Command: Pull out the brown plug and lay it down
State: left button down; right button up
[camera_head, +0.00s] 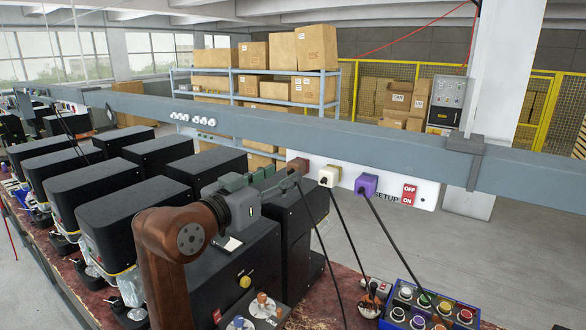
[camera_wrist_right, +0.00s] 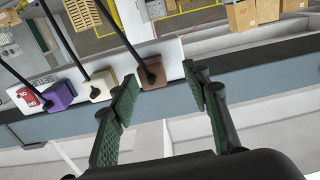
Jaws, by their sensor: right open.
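The brown plug (camera_head: 299,165) sits in the white power strip (camera_head: 427,192) on the grey beam, with a dark cord hanging from it. In the right wrist view the brown plug (camera_wrist_right: 152,73) shows between and just beyond the green fingertips. My right gripper (camera_head: 270,172) is open in front of it, coming in from the left in the head view. The wrist view shows its two fingers (camera_wrist_right: 160,78) apart with nothing held; whether either touches the plug, I cannot tell. My left gripper is not in view.
A white plug (camera_head: 328,176) and a purple plug (camera_head: 366,186) sit beside it, with cords running down. A red OFF/ON switch (camera_head: 409,194) is at the strip's end. Black machines (camera_head: 135,220) crowd the red-brown bench (camera_head: 322,300). A blue button box (camera_head: 430,308) stands lower right.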

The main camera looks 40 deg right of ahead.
aim_at(290, 171)
jog(key=shift+s+d+r, duration=0.15)
jog(key=shift+s+d, duration=0.2)
jog(key=shift+d, duration=0.25)
jog(key=shift+s+d+r, duration=0.15)
jog(key=shift+s+d, duration=0.15)
jog(key=shift+d, duration=0.3)
jog(key=shift+w+d+f+p, duration=0.25)
jog(key=shift+w+d+p, duration=0.1)
jog(key=shift+w+d, duration=0.65)
jog(key=shift+d, duration=0.2)
jog(key=shift+s+r, duration=0.15)
jog(key=shift+s, duration=0.3)
jog(key=shift+w, duration=0.3)
jog(key=shift+s, duration=0.15)
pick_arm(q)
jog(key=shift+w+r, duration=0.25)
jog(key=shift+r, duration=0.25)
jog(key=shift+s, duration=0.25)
pick_arm(e)
jog(key=shift+c, duration=0.5)
